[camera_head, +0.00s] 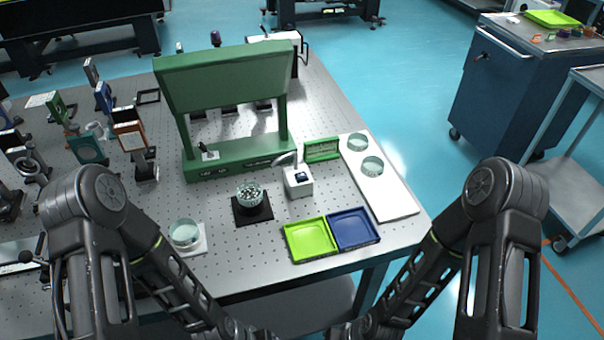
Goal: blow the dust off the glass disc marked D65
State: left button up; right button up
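Several round clear glass discs stand on the table, and no D65 mark is legible on any. One glass disc (184,232) is on a white pad at the front left. A speckled glass piece (250,193) sits on a black square pad (254,213). Two more glass discs, a far one (357,141) and a near one (372,166), are on a white board (392,195) at the right. A small white box with a curved grey nozzle (299,182) stands right of the black pad. My arms reach down to the bottom edge; both grippers are out of view.
A lime tray (310,239) and a blue tray (353,229) sit side by side at the front edge. A green frame (238,168) stands behind the black pad. Optical mounts crowd the left. A small green rack (322,149) stands near the white board.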

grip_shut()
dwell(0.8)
